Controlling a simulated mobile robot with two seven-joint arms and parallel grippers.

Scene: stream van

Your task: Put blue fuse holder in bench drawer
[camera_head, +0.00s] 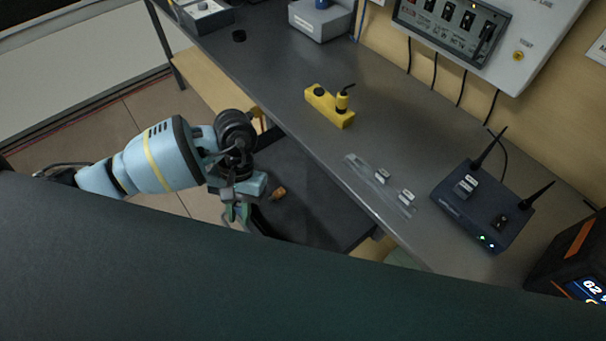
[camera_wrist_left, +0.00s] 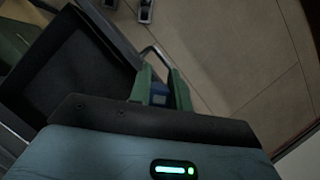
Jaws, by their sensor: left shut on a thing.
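My left gripper (camera_head: 237,213) has green fingers and is at the left end of the open bench drawer (camera_head: 315,215). I cannot tell the gripper's height over the drawer edge. In the head view the fuse holder is not clear between the fingers. My right gripper is not in view.
A small orange-brown object (camera_head: 278,193) lies in the drawer. The grey bench (camera_head: 290,110) above it holds a yellow block (camera_head: 330,106), a clear strip with small white parts (camera_head: 380,184) and a router (camera_head: 481,206). A dark surface (camera_head: 200,270) fills the foreground.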

